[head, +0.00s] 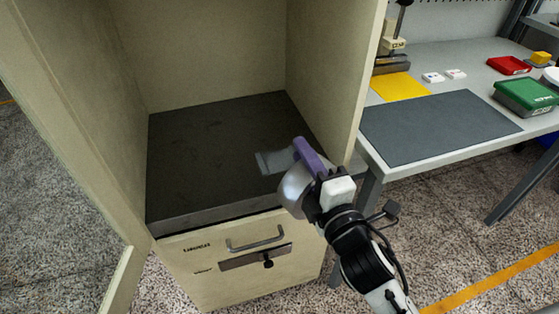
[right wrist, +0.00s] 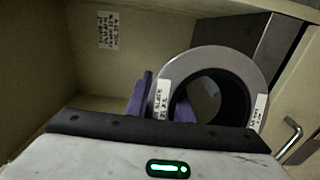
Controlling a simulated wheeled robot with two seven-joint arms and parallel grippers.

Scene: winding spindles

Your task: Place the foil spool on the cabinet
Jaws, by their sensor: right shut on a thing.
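The foil spool (head: 293,192) is a silver-grey ring with a dark hollow core. In the right wrist view the spool (right wrist: 222,62) faces the camera and bears white labels. My right gripper (head: 306,166) has purple fingers and is shut on the spool's wall; one finger shows beside the ring and one at its hole. The cream cabinet (head: 345,75) stands open, with a bare dark shelf surface (head: 205,150). The gripper and spool are at the shelf's front right; whether the spool touches the surface cannot be told. My left gripper is not in view.
Below the shelf is a drawer front with a metal handle (head: 255,243). The cabinet's side walls bound the shelf left and right. A workbench (head: 430,165) to the right holds a grey mat (head: 440,125), a yellow sheet (head: 399,87), a green box (head: 525,97) and a red tray (head: 509,65).

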